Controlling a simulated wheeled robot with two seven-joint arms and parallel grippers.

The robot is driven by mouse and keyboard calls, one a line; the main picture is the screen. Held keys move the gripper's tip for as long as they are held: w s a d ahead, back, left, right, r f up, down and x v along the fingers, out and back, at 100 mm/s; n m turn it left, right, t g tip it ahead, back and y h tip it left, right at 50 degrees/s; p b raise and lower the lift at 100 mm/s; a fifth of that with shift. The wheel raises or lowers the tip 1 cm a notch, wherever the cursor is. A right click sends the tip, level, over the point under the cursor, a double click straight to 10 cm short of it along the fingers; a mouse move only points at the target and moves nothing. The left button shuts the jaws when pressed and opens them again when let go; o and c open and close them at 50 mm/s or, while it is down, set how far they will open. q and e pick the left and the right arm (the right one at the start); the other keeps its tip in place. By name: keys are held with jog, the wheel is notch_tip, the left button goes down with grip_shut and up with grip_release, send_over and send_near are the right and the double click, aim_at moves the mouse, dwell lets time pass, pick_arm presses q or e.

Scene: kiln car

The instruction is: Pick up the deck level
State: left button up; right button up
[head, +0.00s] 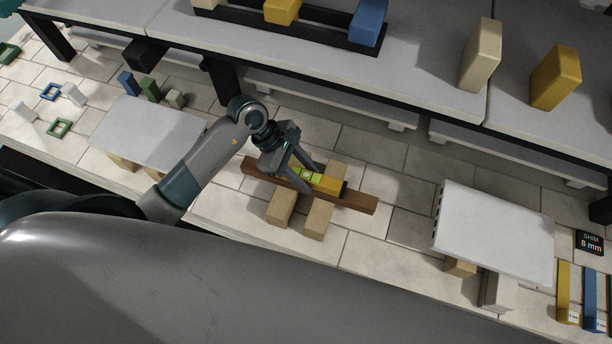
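The deck level (330,184) is a yellow bar with a bright green part. It lies along a brown wooden board (358,202), which rests across two tan blocks (318,220) on the tiled surface. My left gripper (308,178) reaches down from the upper left over the level. One finger is on its near side and the other on its far side, near the green part. I cannot tell whether the fingers touch the level. The fingers and wrist hide part of its left end. My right gripper is not in view.
A pale slab on blocks (150,130) stands left, another (495,232) right. Shim bars (563,290) and a black "SHIM 8 mm" sign (590,242) are at far right. Behind is a raised grey shelf (410,85) with blocks. Bare tiles lie right of the board.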

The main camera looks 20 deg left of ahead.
pick_arm(q)
grip_shut()
